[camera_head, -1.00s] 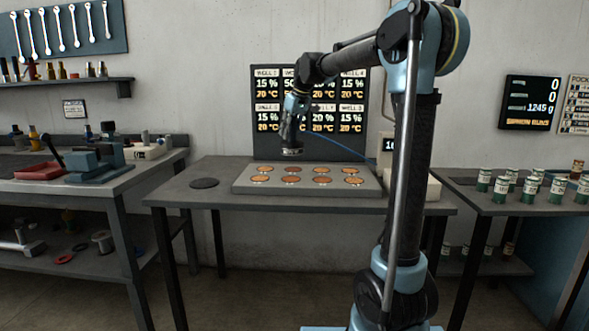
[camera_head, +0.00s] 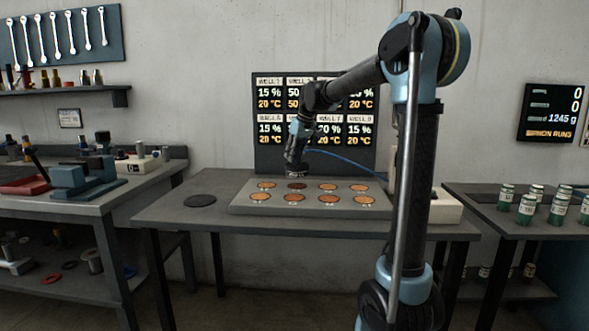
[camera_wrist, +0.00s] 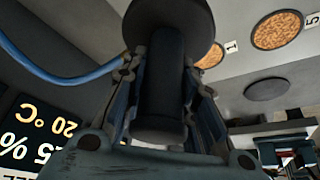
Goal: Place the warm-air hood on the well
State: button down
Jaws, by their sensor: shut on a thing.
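The warm-air hood (camera_head: 295,169) is a dark cylinder with a wider round end. My gripper (camera_head: 299,142) is shut on it. In the wrist view the hood (camera_wrist: 163,85) stands between the two fingers (camera_wrist: 163,115), its wide end pointing away from the camera. The grey block (camera_head: 379,203) holds two rows of round copper-coloured wells. The hood hangs over the second well from the left in the back row (camera_head: 297,186), which looks darker than the others. The gap between hood and well looks small. In the wrist view the hood hides this well.
A blue hose (camera_head: 340,156) runs right from near my gripper, behind my arm. A display board (camera_head: 262,185) with well percentages and temperatures stands behind the block. A dark disc (camera_head: 200,201) lies on the table's left. A pale box (camera_head: 447,207) stands right of the block.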

aim_at(294, 163)
jog(key=shift+f, duration=2.25)
jog(key=c, duration=1.3)
grip_release()
jog(key=v, duration=1.2)
